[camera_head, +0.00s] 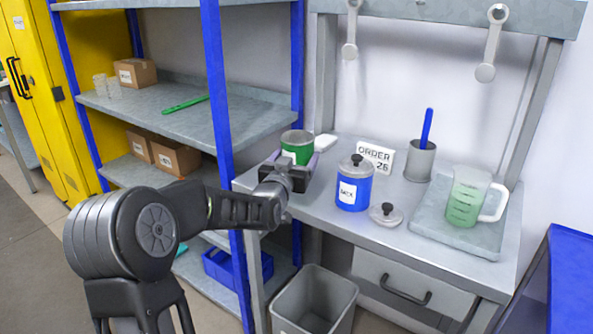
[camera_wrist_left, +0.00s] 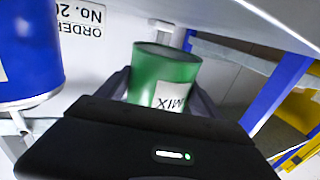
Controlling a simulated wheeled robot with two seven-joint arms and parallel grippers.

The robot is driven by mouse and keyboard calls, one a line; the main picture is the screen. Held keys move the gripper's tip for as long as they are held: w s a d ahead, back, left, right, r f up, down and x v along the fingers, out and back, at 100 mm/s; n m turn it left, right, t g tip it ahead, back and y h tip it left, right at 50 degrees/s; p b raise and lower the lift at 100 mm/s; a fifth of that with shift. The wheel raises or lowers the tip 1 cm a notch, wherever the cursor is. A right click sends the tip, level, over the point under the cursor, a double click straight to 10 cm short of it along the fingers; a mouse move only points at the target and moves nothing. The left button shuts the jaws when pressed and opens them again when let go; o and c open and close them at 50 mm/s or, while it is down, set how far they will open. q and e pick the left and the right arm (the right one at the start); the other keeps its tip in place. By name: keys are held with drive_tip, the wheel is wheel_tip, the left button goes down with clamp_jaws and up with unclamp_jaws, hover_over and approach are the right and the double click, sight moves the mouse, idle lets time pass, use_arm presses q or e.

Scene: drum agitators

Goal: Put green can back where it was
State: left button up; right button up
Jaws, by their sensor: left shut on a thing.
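The green can (camera_head: 297,147) is at the left end of the grey workbench (camera_head: 330,198) in the head view. My left gripper (camera_head: 296,166) is shut on it, with one finger on each side. In the left wrist view the green can (camera_wrist_left: 163,80) sits between the fingers (camera_wrist_left: 163,88), its label showing upside down. I cannot tell whether the can's base touches the bench. My right gripper is in neither view.
A blue MIX can (camera_head: 354,187), a loose lid (camera_head: 386,215), an order sign (camera_head: 376,156), a grey cup (camera_head: 419,162) and a jug of green liquid (camera_head: 466,200) stand on the bench. A shelf rack (camera_head: 190,125) stands left, with a blue post. A bin (camera_head: 313,303) stands below.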

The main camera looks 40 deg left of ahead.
use_arm(q)
drive_tip(key=shift+f, duration=1.8)
drive_tip(key=shift+f, duration=0.1)
drive_tip(key=shift+f+b, duration=0.1)
drive_tip(key=shift+b, duration=0.2)
drive_tip(key=o, duration=2)
drive_tip(key=shift+s+r+p, duration=0.1)
drive_tip(key=shift+r+p, duration=0.1)
drive_tip(key=shift+p, duration=0.15)
drive_tip(key=b+v, duration=0.1)
drive_tip(key=v, duration=1.1)
